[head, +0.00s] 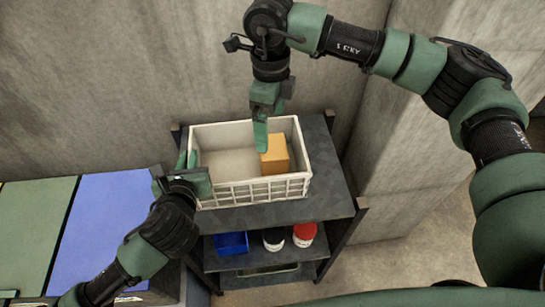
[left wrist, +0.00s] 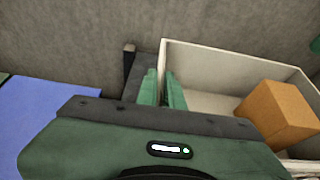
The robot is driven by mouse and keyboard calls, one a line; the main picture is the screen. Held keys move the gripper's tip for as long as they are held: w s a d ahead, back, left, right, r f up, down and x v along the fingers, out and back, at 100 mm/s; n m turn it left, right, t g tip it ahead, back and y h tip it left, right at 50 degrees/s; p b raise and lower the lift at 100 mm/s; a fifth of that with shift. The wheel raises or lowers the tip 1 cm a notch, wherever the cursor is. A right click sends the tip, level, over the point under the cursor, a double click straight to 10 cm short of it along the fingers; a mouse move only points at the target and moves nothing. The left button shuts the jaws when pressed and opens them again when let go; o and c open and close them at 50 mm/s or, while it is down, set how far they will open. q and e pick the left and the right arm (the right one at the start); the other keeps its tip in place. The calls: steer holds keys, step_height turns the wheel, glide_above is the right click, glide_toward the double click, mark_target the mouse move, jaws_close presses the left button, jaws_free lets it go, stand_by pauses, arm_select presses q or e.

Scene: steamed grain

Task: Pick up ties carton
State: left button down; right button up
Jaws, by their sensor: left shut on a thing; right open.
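An orange-brown carton (head: 276,157), which I take to be the ties carton, sits inside the right part of a white crate (head: 250,194). The carton also shows in the left wrist view (left wrist: 277,116). My left gripper (head: 187,161) is shut on the crate's left wall, with one finger on each side of it, as the left wrist view (left wrist: 162,90) shows. My right gripper (head: 261,135) is open and points down over the crate, just left of the carton's back. Its fingers overlap in the head view, and I cannot tell whether they touch the carton.
The crate stands on a dark shelf unit (head: 335,182). A concrete wall is behind. Blue and green panels lie left.

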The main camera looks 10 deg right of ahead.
mark_target(271, 147)
steer(key=n, duration=0.4)
steer(key=shift+f+n, duration=0.25)
steer(key=shift+n, duration=0.05)
step_height(271, 147, down, 6)
steer(key=shift+f, duration=0.25)
steer(key=shift+d+f, duration=0.15)
steer(key=shift+f, duration=1.2)
steer(key=shift+d+f, duration=0.15)
steer(key=shift+f, duration=1.2)
steer(key=shift+r, duration=0.1)
steer(key=c, duration=1.7)
